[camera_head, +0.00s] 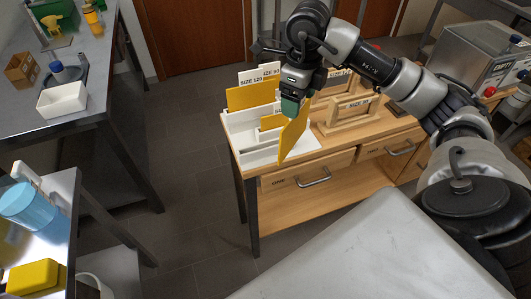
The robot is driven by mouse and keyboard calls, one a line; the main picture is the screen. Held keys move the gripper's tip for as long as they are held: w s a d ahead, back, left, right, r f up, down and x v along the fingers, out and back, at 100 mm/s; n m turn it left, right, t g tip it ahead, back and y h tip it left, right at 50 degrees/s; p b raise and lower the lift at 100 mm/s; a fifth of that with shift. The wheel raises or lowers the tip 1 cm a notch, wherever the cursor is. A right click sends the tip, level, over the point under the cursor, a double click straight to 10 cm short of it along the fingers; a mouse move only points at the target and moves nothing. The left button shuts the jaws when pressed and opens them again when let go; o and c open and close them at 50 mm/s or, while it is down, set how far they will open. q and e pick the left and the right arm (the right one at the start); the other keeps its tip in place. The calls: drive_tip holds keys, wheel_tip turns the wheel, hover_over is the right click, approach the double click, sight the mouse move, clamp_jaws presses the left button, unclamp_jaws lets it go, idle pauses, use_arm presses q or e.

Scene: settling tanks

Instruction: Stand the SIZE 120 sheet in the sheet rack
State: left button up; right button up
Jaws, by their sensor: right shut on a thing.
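My right gripper (291,106) is shut on a yellow sheet (293,134), which it holds upright at a slant at the right front of the white sheet rack (242,127). I cannot tell whether the sheet's lower edge touches the rack. Its own size marking is not readable. The rack stands at the left end of the wooden bench. A wide yellow sheet (250,96) stands toward the back of the rack, and a smaller yellow piece (271,121) shows near its middle. White cards behind carry SIZE lettering, one reading SIZE 120 (258,80). My left gripper is out of view.
Wooden frames (347,112), one lettered SIZE 90, stand right of the rack. Drawers (310,175) line the bench front. A metal box (480,55) is at far right. Grey tables at left hold a white bin (62,99) and a blue container (27,205). The floor between is clear.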

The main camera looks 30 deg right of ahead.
drive_tip(key=d+r+m, duration=0.1)
drive_tip(key=d+m, duration=0.3)
drive_tip(key=m, duration=0.2)
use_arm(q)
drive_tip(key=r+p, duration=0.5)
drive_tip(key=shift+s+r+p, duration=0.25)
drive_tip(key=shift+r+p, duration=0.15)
use_arm(e)
drive_tip(key=w+a+f+m, duration=0.1)
drive_tip(key=w+a+f, duration=0.5)
drive_tip(key=w+f, duration=0.2)
wheel_tip(320, 180, down, 3)
drive_tip(key=shift+w+a+r+m, duration=0.2)
drive_tip(key=shift+w+a+m, duration=0.1)
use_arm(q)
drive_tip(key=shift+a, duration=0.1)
